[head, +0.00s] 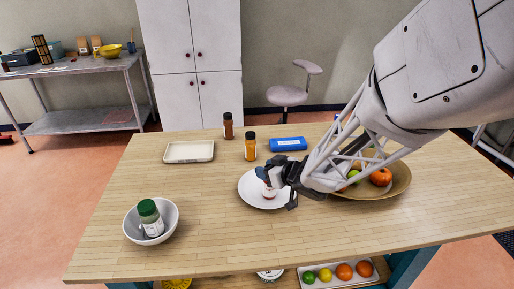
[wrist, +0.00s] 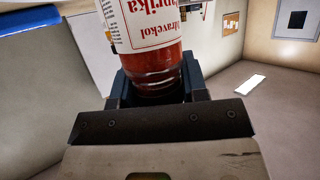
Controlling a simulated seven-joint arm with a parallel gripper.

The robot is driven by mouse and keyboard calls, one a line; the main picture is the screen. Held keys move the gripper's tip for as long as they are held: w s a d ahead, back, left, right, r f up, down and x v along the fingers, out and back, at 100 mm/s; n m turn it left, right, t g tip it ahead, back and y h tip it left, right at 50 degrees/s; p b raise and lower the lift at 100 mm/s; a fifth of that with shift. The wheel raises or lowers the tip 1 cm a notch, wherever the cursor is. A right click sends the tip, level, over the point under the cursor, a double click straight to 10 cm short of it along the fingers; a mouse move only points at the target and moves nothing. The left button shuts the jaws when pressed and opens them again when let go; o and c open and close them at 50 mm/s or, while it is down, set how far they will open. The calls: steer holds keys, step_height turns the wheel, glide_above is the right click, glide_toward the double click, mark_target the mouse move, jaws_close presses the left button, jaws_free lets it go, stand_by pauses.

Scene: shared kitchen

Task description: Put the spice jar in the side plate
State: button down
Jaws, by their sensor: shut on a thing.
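The spice jar (wrist: 150,35) is red with a white label reading "paprika" in the wrist view. My gripper (wrist: 152,88) is shut on it. In the head view the jar (head: 269,191) is small and partly hidden by my gripper (head: 276,184). It is over the white side plate (head: 249,197), within its rim in the picture. I cannot tell whether the jar touches the plate. My gripper and arm come in from the right and cover the plate's right part.
A grey bowl (head: 132,229) holding a green-lidded jar (head: 149,214) stands front left. Behind the plate are an orange jar (head: 250,149), a brown bottle (head: 228,128), a blue box (head: 288,144) and a cream tray (head: 188,152). A fruit bowl (head: 400,181) is under my arm.

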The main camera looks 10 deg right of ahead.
steer(key=c, duration=0.6)
jaws_free()
steer(key=shift+c, duration=0.2)
steer(key=shift+r, duration=0.1)
steer(key=shift+s+d+r, duration=0.3)
steer(key=shift+s+d, duration=0.15)
steer(key=shift+s, duration=0.05)
steer(key=v, duration=1)
steer(key=shift+s+d+r, duration=0.15)
steer(key=shift+s+d, duration=0.05)
